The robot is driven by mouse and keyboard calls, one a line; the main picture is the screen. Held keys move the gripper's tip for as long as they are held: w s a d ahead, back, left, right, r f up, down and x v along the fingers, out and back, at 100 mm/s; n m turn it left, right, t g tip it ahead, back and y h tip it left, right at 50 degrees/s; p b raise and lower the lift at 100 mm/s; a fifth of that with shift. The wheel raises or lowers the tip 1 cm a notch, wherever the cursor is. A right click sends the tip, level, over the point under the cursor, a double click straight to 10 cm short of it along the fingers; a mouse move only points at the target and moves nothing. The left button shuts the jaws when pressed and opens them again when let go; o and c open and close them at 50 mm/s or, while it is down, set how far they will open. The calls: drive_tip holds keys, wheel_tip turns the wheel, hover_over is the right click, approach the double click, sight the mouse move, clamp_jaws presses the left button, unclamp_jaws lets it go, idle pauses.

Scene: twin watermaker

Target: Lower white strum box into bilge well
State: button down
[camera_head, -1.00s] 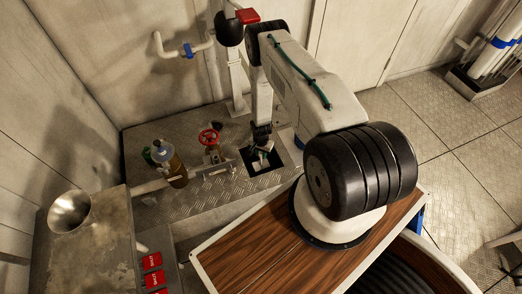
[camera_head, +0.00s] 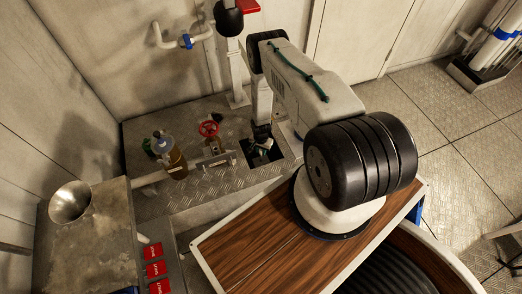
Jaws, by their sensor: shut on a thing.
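The bilge well (camera_head: 279,156) is a dark square opening in the checker-plate deck, left of my arm's base. My gripper (camera_head: 262,146) points down into the opening, with its fingers at about rim level or a little below. The white strum box (camera_head: 261,153) shows only as a small pale patch between and under the fingers, inside the well's outline. My gripper is shut on it. The fingers and the shadow hide most of the box, and I cannot tell whether it touches the bottom.
A red handwheel valve (camera_head: 209,129) with pipework stands just left of the well. An amber-filled bottle (camera_head: 175,160) stands farther left. A metal funnel (camera_head: 70,202) sits on a grey cabinet, with red tags (camera_head: 154,269) below. A white pipe with a blue valve (camera_head: 187,41) runs along the wall.

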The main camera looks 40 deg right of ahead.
drive_tip(key=shift+f, duration=0.75)
drive_tip(key=c, duration=1.1)
unclamp_jaws()
wheel_tip(320, 180, up, 8)
drive_tip(key=shift+f, duration=0.1)
